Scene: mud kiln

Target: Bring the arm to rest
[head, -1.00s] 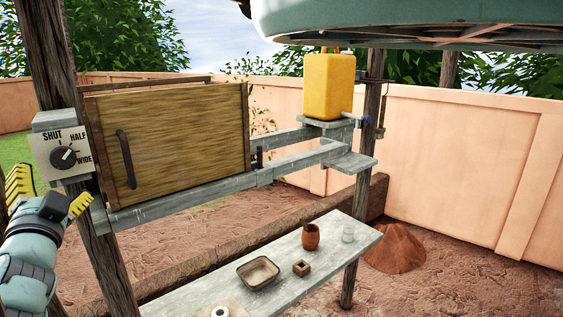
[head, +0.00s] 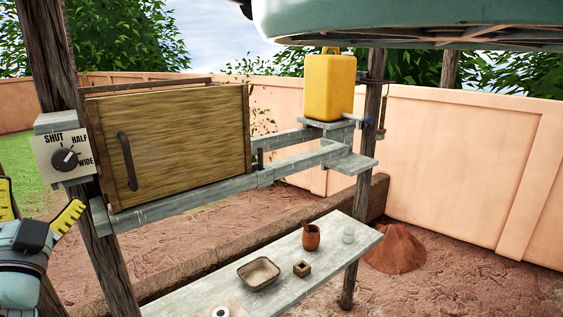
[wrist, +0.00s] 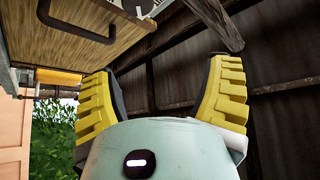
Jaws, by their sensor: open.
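My gripper (head: 38,212) is at the far left of the head view, below the dial panel and left of the wooden post. Its yellow-padded fingers are spread apart, with nothing between them. In the wrist view my gripper (wrist: 168,95) is also open and empty, with the dark roof sheeting behind it. Part of the gripper is cut off by the left edge of the head view.
A dial panel (head: 50,171) marked SHUT, HALF, WIDE is on the post (head: 105,245). A closed wooden cabinet (head: 185,140) stands on a grey beam beside a yellow jerrycan (head: 328,88). The lower bench (head: 190,293) holds a dish (head: 258,273), a clay pot (head: 311,238) and small items.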

